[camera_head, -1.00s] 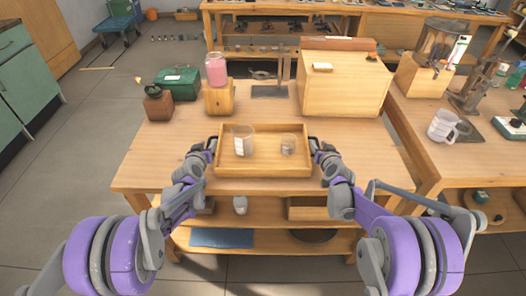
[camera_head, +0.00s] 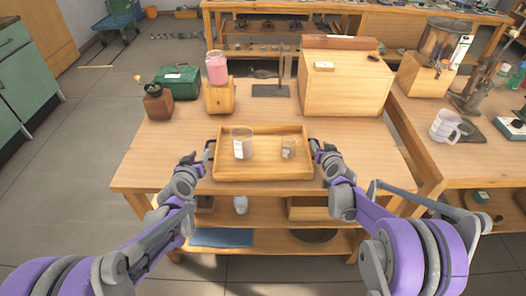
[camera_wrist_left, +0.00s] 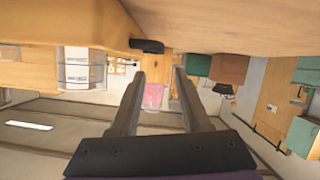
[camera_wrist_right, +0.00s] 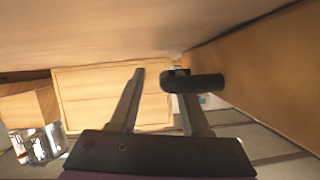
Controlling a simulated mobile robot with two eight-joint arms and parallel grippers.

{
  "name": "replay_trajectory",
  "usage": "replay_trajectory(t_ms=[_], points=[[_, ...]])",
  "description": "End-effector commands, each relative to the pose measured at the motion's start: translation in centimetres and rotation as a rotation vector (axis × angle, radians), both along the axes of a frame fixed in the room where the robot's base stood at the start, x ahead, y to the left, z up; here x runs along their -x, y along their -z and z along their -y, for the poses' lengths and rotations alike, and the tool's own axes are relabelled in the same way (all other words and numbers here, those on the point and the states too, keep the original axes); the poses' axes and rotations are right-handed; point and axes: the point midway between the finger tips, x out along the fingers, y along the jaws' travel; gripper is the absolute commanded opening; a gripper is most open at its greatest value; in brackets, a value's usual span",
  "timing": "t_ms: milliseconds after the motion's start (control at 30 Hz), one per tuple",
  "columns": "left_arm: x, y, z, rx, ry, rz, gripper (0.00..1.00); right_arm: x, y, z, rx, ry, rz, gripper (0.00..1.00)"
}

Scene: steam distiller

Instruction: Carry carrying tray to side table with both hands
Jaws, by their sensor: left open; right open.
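The carrying tray (camera_head: 263,175) is a shallow wooden tray on the wooden table, near its front edge. It holds a larger clear beaker (camera_head: 242,143) and a smaller clear beaker (camera_head: 289,147). My left gripper (camera_head: 207,150) is at the tray's left side, open; in the left wrist view a dark tray handle (camera_wrist_left: 147,46) shows close to one finger. My right gripper (camera_head: 315,150) is at the right side, open; in the right wrist view the other dark handle (camera_wrist_right: 200,83) overlaps one finger. I cannot tell whether either handle lies between the fingers.
Another table with a white mug (camera_head: 445,126) is at the right. The front left tabletop is clear.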

Motion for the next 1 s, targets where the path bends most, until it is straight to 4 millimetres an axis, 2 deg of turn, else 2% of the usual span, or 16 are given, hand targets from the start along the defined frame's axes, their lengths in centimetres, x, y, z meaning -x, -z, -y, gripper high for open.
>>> replay_trajectory(t_ms=[33, 500, 700, 1000], points=[[-0.1, 0.7, 0.0, 0.000, 0.000, -0.002, 0.47, 1.7, 2.7, -0.8, 0.001, -0.023, -0.023, 0.47], [-0.1, 0.3, 0.0, 0.001, 0.000, -0.001, 0.47, 7.3, -2.4, -0.1, 0.004, -0.008, 0.003, 0.47], [-0.1, 0.1, 0.0, 0.001, 0.000, 0.000, 0.47, 8.4, -3.5, 0.0, 0.006, -0.003, 0.010, 0.47], [-0.1, 0.0, 0.0, 0.001, 0.000, 0.000, 0.47, 8.5, -3.7, 0.1, 0.005, -0.001, 0.011, 0.47]])
